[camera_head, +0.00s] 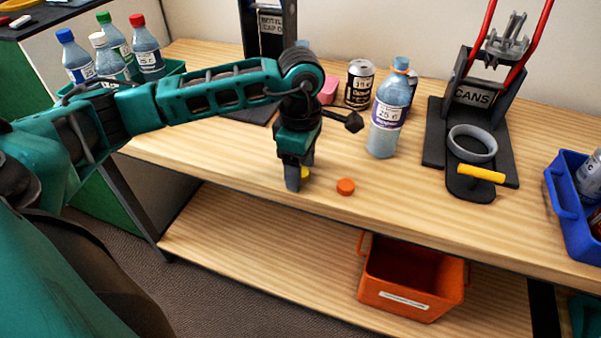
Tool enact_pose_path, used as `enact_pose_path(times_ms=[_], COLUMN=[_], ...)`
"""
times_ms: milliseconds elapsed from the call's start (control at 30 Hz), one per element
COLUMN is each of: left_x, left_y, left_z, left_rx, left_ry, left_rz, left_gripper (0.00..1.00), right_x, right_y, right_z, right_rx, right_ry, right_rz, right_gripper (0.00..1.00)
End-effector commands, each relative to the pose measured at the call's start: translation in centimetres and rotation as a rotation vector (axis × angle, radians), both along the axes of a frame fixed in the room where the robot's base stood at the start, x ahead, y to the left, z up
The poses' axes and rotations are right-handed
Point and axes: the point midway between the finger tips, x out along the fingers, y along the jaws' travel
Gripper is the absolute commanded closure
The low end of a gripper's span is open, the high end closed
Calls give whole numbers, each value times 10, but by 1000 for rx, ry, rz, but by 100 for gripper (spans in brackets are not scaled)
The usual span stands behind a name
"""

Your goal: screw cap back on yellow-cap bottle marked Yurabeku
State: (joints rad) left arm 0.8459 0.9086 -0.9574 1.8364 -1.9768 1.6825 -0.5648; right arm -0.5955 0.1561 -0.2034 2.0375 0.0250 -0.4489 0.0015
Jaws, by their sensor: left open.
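My left gripper (298,178) points down at the wooden table, its jaws open. A small yellow cap (305,173) lies on the table at its fingers, partly hidden by the near finger; I cannot tell if they touch. An uncapped clear bottle (386,128) with an orange neck ring and a purple-and-white label stands upright to the right. Another bluish bottle top (302,44) shows behind my left arm, its body mostly hidden. I cannot read Yurabeku on any label. My right gripper is not in view.
An orange cap (345,187) lies right of my gripper. A can (359,84) and a pink block (328,90) stand behind. The can press (470,110) and blue bin (566,205) are right. Capped bottles (147,62) stand far left. An orange crate (411,286) is below.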

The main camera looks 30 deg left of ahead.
Motion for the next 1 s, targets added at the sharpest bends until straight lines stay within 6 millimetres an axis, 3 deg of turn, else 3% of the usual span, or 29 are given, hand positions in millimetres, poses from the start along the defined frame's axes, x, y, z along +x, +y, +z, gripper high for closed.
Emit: enact_pose_path(times_ms=[267, 867, 1000], left_x=[0, 0, 0], left_y=[0, 0, 0], left_z=[1, 1, 1], left_rx=[-1, -1, -1], left_ry=[-1, -1, -1], left_rz=[0, 0, 0], left_gripper=[36, 93, 96], right_x=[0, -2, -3], right_y=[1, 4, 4], right_z=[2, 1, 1], right_rx=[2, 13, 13], right_ry=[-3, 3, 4], right_rz=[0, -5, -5], right_gripper=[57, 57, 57])
